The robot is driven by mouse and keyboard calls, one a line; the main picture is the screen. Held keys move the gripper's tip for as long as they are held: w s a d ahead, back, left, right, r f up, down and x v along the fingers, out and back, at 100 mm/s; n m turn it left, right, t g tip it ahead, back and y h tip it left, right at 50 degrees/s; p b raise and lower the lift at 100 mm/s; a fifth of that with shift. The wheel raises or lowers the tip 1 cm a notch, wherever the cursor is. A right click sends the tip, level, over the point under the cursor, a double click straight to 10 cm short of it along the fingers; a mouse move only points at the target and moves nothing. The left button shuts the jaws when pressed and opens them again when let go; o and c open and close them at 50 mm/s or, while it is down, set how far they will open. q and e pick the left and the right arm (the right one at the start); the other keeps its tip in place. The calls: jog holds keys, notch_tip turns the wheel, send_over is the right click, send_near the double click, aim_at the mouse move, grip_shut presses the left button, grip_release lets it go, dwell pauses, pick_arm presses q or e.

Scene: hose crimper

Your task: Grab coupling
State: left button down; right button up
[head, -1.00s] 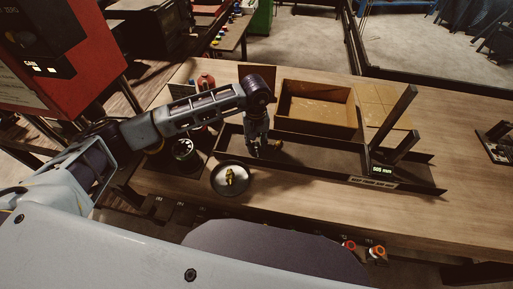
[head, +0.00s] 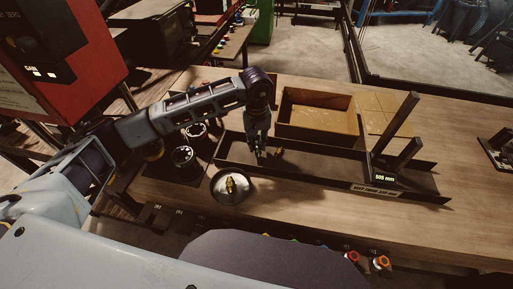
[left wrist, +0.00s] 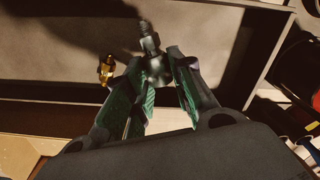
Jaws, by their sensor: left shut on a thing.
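My left gripper (head: 260,158) is low over the left part of a long dark tray (head: 315,176). In the left wrist view its green-padded fingers (left wrist: 157,68) are shut on a grey metal coupling (left wrist: 151,42), whose stem sticks out beyond the fingertips. A brass coupling (left wrist: 106,69) is beside the left finger, apart from it. It also shows just right of the gripper in the head view (head: 278,152). Another brass piece (head: 231,184) is on a round metal dish (head: 222,198) in front of the tray. My right gripper is not in view.
An open cardboard box (head: 318,133) stands behind the tray. A dark upright gauge with a lit display (head: 384,178) stands at the tray's right end. Dark round cups (head: 183,156) are left of the tray. The table's right front (head: 450,225) is clear.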

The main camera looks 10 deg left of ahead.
pick_arm(q)
jog(key=shift+r+b, duration=0.5)
jog(key=shift+r, duration=2.3)
jog(key=shift+w, duration=0.15)
